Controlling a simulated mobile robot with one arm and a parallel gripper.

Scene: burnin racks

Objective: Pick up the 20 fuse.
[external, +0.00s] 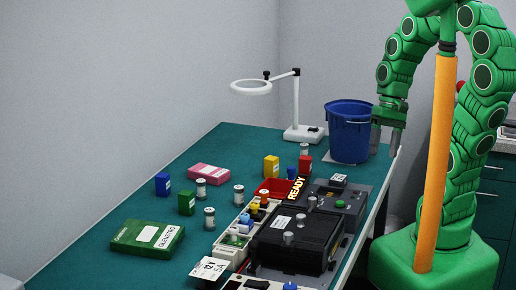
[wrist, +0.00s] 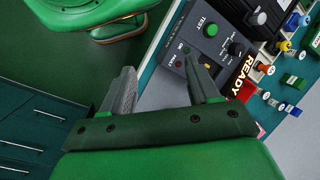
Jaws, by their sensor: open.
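No number 20 can be read on any piece, so I cannot tell which one is the 20 fuse. Small labelled coloured blocks stand on the green table: a blue one (external: 162,184), a green one (external: 186,203), a yellow one (external: 271,167) and a red one (external: 305,165). Several silver-and-white cylinders (external: 209,218) stand among them. Smaller coloured pieces (external: 255,208) sit in a pale tray. My gripper (external: 386,143) is open and empty by the table's right edge, near the blue bin. Its open fingers (wrist: 160,76) also show in the wrist view.
The blue bin (external: 348,135) and a white magnifier lamp (external: 251,88) stand at the back. A dark tester (external: 299,240) with a READY sign (external: 296,189) fills the right front. A pink box (external: 208,173) and a green box (external: 147,238) lie left. The back left table is clear.

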